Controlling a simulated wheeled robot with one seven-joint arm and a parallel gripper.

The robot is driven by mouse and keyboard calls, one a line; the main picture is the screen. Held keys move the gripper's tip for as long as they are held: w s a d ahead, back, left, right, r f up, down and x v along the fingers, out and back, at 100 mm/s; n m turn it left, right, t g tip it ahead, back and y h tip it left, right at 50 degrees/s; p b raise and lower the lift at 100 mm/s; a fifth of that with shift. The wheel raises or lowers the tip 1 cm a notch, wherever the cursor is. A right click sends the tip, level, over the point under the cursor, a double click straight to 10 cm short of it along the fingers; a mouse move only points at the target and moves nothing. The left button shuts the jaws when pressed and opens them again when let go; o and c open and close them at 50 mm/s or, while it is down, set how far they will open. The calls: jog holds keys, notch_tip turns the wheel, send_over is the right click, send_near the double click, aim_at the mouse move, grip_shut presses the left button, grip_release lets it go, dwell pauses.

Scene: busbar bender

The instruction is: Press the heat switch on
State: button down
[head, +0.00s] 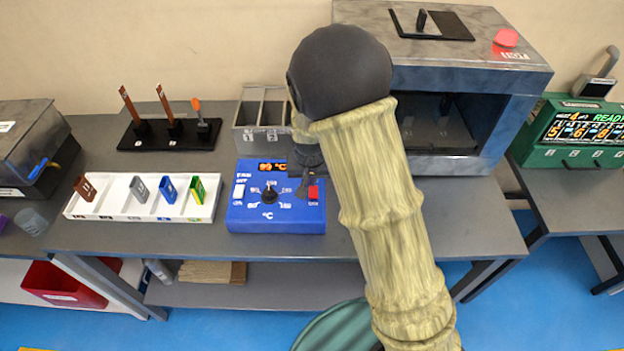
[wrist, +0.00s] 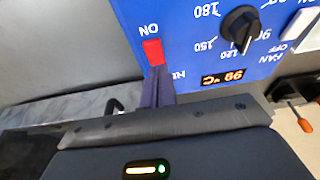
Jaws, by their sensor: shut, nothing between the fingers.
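The blue control box (head: 275,217) stands on the table, with a black dial (head: 269,194) in the middle and a lit temperature display (head: 272,167) at its top. The red heat switch (head: 313,192) is on the box's right side. It also shows in the wrist view (wrist: 153,52), beside the ON mark. My gripper (head: 309,181) is shut and empty, its fingertips just at the switch. In the wrist view the fingertips (wrist: 157,70) meet the switch's near edge; I cannot tell whether they touch it. The fingers partly hide the heat label.
A white fan switch (head: 239,191) is on the box's left. A large grey oven-like cabinet (head: 480,75) stands behind right. A grey divided bin (head: 262,112) is behind the box, and a white tray (head: 118,213) lies to the left. Bare tabletop lies right of the box.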

jog(key=shift+r, duration=0.8)
jog(key=b+v, duration=0.1)
jog(key=v, duration=0.8)
jog(key=shift+w, duration=0.15)
jog(key=shift+r, duration=0.1)
jog(key=s+d, duration=1.4)
jog(key=d, duration=0.1)
jog(key=shift+s+f, duration=0.3)
jog(key=shift+f, duration=0.15)
jog(key=shift+s+a, duration=0.1)
jog(key=shift+s, duration=0.05)
